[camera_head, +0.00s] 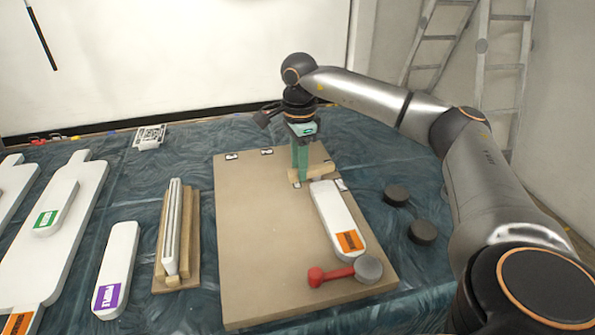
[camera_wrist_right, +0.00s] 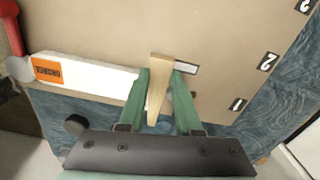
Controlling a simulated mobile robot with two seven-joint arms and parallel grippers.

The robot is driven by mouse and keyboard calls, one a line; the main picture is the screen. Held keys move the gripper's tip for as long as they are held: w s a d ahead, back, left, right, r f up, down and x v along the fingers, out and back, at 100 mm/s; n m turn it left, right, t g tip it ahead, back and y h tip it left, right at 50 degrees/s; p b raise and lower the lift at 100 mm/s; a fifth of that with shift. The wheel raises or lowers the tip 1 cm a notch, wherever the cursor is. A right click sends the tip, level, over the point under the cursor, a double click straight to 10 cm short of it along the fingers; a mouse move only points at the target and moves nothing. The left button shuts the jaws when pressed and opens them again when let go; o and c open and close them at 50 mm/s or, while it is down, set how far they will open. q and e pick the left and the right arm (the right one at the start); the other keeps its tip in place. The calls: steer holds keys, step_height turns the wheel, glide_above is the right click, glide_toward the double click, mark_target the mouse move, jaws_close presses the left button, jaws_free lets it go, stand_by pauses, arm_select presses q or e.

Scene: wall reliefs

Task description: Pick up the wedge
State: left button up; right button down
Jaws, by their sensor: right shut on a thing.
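The wedge (camera_wrist_right: 158,82) is a pale wooden piece that tapers toward one end. In the wrist view it lies between the two green fingers of my right gripper (camera_wrist_right: 160,78), which is shut on it. In the head view my right gripper (camera_head: 302,178) points down at the far right part of the brown board, and part of the wedge (camera_head: 324,170) shows beside the fingers. The fingers hide the rest of it. I cannot tell whether the wedge touches the board. My left gripper is not in view.
The brown board (camera_head: 258,230) carries a white bar with an orange label (camera_head: 335,215) and a red-handled mallet (camera_head: 335,275). Two dark discs (camera_head: 397,195) lie to the right. A wooden stand (camera_head: 173,235) and white paddles (camera_head: 58,235) lie left. The board's middle is clear.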

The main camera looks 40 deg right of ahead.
steer(key=s+a+r, duration=0.5)
steer(key=s+r, duration=0.3)
steer(key=s, duration=0.3)
steer(key=shift+s+a+r, duration=0.15)
steer(key=shift+s, duration=0.05)
steer(key=c, duration=1.2)
jaws_free()
steer(key=shift+c, duration=0.2)
jaws_close()
